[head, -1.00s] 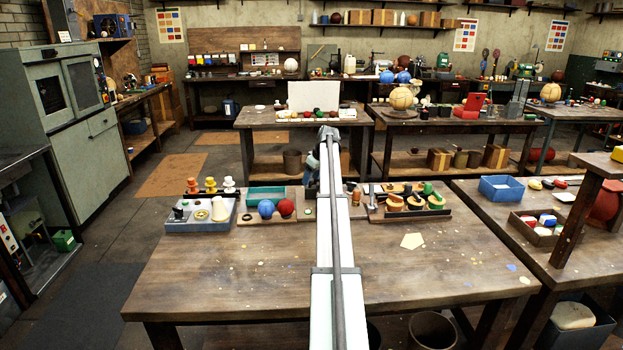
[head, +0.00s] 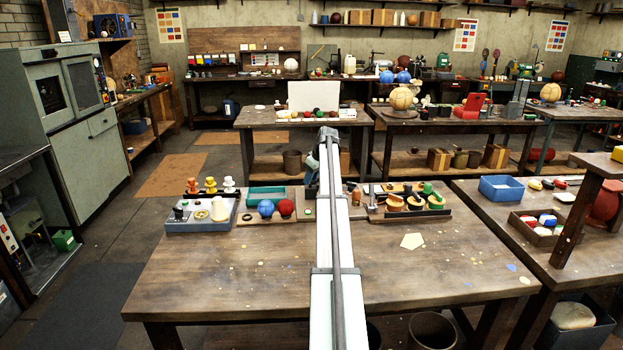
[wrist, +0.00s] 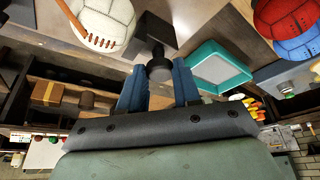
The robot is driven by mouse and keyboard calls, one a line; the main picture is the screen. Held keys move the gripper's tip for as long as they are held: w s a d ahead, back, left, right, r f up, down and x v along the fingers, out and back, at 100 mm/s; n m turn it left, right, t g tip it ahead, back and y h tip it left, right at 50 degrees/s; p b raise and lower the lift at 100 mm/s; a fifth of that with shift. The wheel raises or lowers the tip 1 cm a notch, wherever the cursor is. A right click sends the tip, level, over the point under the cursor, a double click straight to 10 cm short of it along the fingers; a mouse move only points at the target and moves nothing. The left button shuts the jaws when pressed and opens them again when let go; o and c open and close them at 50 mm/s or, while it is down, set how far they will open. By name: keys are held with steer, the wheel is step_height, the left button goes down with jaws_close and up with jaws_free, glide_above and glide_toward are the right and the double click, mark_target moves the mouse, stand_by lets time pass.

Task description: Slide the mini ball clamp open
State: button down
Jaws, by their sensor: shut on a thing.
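In the wrist view my gripper (wrist: 158,84) has its two blue fingers around a black knob (wrist: 158,69). The knob sits on a dark post that joins a grey plate, which looks like part of the mini ball clamp. A white ball with stitching (wrist: 105,22) is beside this plate, to the left; I cannot tell whether the clamp grips it. In the head view my arm covers the middle of the bench, so the gripper and most of the clamp are hidden.
On the bench (head: 240,285), a teal tray (head: 266,197), a blue ball (head: 266,208) and a red ball (head: 286,207) stand left of my arm. A grey-blue rack (head: 199,224) is farther left. A tray of rounded parts (head: 410,214) stands to the right. The front is mostly clear.

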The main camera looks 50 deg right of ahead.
steer(key=shift+w+a, duration=0.75)
steer(key=shift+a, duration=0.05)
steer(key=c, duration=0.8)
jaws_free()
steer(key=v, duration=1.4)
steer(key=shift+f, duration=0.15)
